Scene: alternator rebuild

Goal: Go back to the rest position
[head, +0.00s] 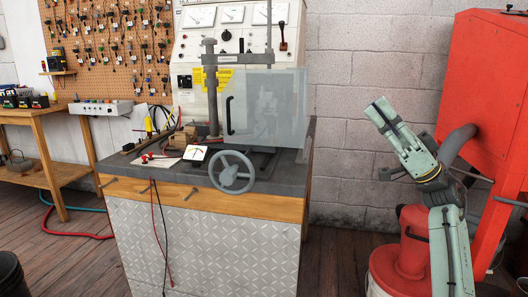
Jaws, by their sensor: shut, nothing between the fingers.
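My arm rises at the right of the head view, in front of the red cabinet. My gripper (381,112) is at its upper end, tilted up and to the left. It is shut and holds nothing. It is in the air to the right of the test bench, apart from it, with the block wall behind it. Small details of the fingers are hard to make out.
The test bench (228,243) stands left of centre, with a handwheel (232,172) and a clear guard (250,105). A red cabinet (487,75) and a red drum (411,243) are close by my arm. Wooden floor (335,262) is clear between bench and drum.

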